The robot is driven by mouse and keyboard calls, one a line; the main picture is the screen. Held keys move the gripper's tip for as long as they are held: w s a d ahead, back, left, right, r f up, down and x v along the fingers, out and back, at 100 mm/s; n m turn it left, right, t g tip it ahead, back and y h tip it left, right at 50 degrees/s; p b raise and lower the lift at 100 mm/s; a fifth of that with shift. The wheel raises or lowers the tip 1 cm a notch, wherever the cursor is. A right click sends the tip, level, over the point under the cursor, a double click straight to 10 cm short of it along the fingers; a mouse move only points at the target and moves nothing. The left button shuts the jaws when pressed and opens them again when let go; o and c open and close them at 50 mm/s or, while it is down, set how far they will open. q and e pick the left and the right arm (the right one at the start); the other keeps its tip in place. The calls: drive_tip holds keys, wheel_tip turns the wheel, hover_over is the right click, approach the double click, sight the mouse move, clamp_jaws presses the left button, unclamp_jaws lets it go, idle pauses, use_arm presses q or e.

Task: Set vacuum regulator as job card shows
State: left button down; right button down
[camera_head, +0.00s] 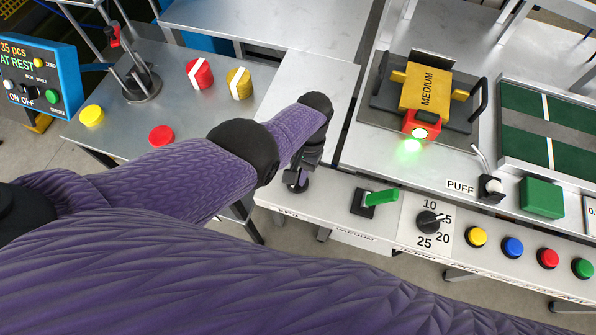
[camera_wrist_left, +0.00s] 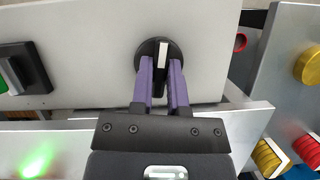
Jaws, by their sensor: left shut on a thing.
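My left gripper (camera_head: 299,172) reaches down to a black round knob (camera_head: 297,187) at the left end of the front panel, beside a "kPa" marking. In the left wrist view my left gripper (camera_wrist_left: 160,65) has its two purple fingers shut on the raised grip of the knob (camera_wrist_left: 148,50), which carries a white pointer stripe. The arm hides the knob's scale. A yellow piece marked "MEDIUM" (camera_head: 425,92) lies on a dark fixture. No sheet clearly readable as a job card shows. My right gripper is out of view.
A green lever (camera_head: 380,197) stands near the "VACUUM" label. Right of it are a dial marked 10 to 25 (camera_head: 430,222), several coloured buttons and a "PUFF" toggle (camera_head: 490,187). A blue display box (camera_head: 38,75) reads "AT REST". Red and yellow rolls stand on the left table.

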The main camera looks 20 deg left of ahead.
use_arm(q)
drive_tip(key=shift+m+y, duration=0.4)
drive_tip(key=shift+m, duration=0.7)
drive_tip(key=shift+t, duration=0.3)
drive_tip(key=c, duration=0.6)
unclamp_jaws()
drive_tip(key=p+v, duration=0.3)
drive_tip(key=v, duration=0.7)
